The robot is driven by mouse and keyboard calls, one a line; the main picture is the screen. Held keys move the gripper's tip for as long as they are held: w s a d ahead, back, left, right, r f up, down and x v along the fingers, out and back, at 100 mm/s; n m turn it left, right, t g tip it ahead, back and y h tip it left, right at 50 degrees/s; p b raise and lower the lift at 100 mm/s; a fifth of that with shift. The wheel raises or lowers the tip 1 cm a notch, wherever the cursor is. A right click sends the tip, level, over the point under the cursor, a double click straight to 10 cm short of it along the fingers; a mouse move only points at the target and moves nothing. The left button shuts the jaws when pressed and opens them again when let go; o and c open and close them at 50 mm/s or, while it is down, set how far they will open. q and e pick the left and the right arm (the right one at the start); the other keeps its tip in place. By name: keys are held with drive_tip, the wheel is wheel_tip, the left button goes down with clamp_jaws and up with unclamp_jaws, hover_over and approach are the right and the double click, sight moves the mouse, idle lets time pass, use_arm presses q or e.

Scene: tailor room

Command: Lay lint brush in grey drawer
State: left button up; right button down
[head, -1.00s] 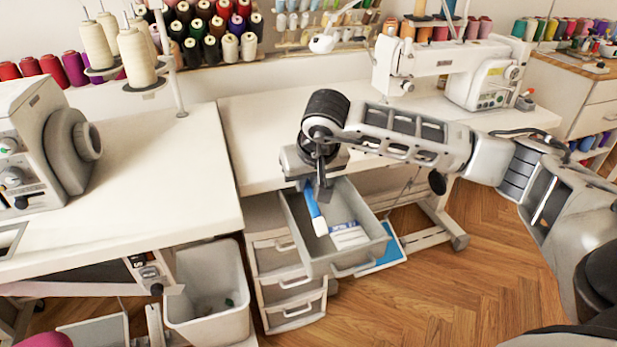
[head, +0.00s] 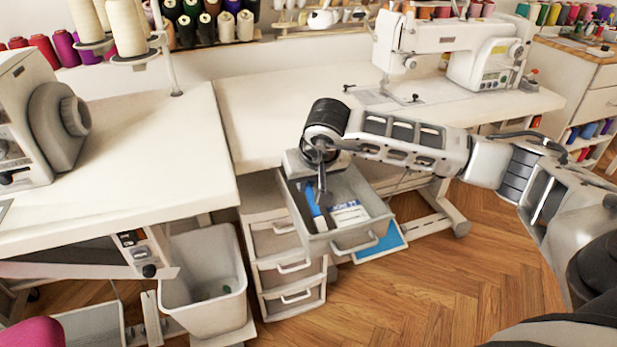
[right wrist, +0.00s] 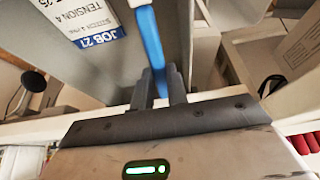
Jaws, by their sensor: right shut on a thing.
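The lint brush has a blue handle (head: 312,204) and a white end. In the head view it is inside the open grey drawer (head: 352,239), along its left side. My right gripper (head: 321,198) reaches down into the drawer and is shut on the handle. In the right wrist view the blue handle (right wrist: 150,40) runs up from between the fingertips (right wrist: 160,85). Whether the brush touches the drawer floor cannot be told. My left gripper is not in view.
A printed card (head: 349,215) lies in the drawer right of the brush, close to it. Below are more closed drawers (head: 292,273). A white table (head: 260,130) stands behind, close to my wrist. A bin (head: 206,280) stands left of the drawers.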

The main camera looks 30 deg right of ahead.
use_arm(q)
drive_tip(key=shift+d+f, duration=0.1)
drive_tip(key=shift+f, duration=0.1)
use_arm(e)
drive_tip(key=shift+f, duration=0.25)
drive_tip(key=c, duration=1.3)
unclamp_jaws()
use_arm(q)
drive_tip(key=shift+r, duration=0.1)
use_arm(e)
drive_tip(key=shift+r, duration=0.1)
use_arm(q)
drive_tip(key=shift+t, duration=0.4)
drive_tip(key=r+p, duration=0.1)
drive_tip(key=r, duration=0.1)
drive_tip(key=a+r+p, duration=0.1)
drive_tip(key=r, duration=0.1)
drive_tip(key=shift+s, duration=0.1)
use_arm(e)
drive_tip(key=v, duration=1.6)
